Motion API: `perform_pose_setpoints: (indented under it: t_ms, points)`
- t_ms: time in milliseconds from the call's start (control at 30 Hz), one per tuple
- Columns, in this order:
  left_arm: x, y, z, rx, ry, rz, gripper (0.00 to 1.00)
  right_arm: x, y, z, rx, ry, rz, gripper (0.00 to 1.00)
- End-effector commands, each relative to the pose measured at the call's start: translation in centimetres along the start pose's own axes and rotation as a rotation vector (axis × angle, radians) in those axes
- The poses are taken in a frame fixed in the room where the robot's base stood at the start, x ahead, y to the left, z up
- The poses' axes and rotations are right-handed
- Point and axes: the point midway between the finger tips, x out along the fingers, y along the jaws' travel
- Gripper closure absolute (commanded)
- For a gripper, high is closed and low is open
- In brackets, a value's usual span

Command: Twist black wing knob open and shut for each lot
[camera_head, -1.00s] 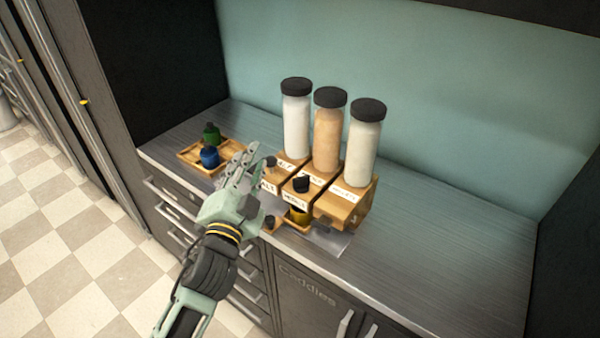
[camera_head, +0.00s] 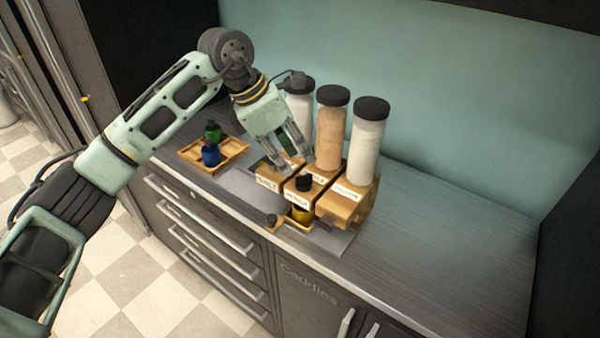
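Three tall jars with black lids, a white one (camera_head: 300,105), a tan one (camera_head: 330,130) and another white one (camera_head: 367,145), stand on labelled wooden blocks (camera_head: 343,208). My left gripper (camera_head: 296,165) points down in front of the left and tan jars, over the left block. Its fingers look spread, with nothing clearly held. A yellow bottle (camera_head: 301,214) stands in front of the middle block, with a black piece (camera_head: 304,183) just above it. I cannot tell whether that piece is its cap or a wing knob. A small dark knob-like piece (camera_head: 271,221) is at the counter's front. My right gripper is not in view.
A wooden tray (camera_head: 236,146) at the left holds a green bottle (camera_head: 212,131) and a blue bottle (camera_head: 210,155). A grey mat (camera_head: 335,243) lies under the blocks. The counter (camera_head: 440,240) is clear to the right. Drawers and doors are below its front edge.

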Motion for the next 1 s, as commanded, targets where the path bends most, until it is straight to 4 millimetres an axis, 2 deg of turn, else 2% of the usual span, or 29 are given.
perform_pose_setpoints:
  t_ms: [67,167,400,600,933,1000]
  points:
    - [-0.2,0.5,-0.6,0.0,0.035,0.016,0.73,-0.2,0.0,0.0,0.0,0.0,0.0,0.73]
    - [0.5,0.7,-0.9,-0.001,0.047,0.019,0.73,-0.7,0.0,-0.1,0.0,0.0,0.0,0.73]
    - [4.3,0.6,-0.9,-0.001,0.044,0.015,0.73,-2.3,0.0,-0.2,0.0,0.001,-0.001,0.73]
    - [6.7,0.6,-1.0,-0.001,0.042,0.016,0.73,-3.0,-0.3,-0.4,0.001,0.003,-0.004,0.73]
    - [7.3,0.7,-1.1,0.0,0.04,0.019,0.73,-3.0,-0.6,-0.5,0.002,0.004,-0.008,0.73]
    - [7.3,0.7,-1.1,0.0,0.04,0.018,0.79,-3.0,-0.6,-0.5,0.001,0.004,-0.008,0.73]
